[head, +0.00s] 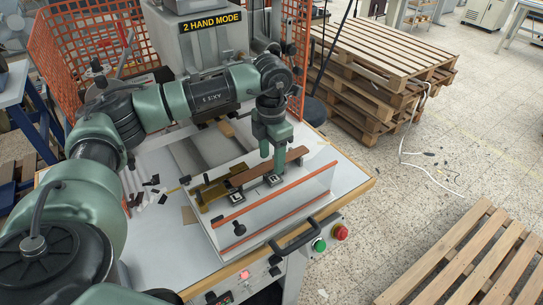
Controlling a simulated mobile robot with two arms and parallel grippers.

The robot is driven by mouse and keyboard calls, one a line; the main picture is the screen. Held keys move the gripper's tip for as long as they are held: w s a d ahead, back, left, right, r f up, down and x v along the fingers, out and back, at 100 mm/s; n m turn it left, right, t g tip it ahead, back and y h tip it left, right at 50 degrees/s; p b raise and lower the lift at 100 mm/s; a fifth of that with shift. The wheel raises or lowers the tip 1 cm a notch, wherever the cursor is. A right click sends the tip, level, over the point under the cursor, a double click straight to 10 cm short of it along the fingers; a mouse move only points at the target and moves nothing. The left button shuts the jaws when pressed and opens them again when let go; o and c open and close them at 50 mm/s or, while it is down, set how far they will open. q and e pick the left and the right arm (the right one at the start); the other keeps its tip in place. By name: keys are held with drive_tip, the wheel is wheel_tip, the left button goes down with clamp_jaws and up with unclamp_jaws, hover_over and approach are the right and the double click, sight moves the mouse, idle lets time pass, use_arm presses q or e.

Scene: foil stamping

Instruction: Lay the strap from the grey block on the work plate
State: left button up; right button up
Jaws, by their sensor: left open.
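A brown strap (246,177) lies slanting across the fixture on the white work plate (300,195), with a brass-coloured part (212,191) at its left end. The gripper hides a small stretch of the strap. I cannot clearly make out a separate grey block. My right gripper is not in view.
The machine's grey housing (210,50) stands behind, with an orange mesh guard (70,45) to the left. A black handle (292,241) and green and red buttons (340,232) line the front edge. Small dark scraps (152,181) lie left on the table. Pallets (385,60) stand right.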

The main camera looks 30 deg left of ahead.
sight(272, 165)
use_arm(q)
wheel_tip(272, 165, up, 12)
drive_tip(key=p, duration=0.7)
drive_tip(key=shift+r, duration=0.25)
drive_tip(key=shift+f, duration=0.1)
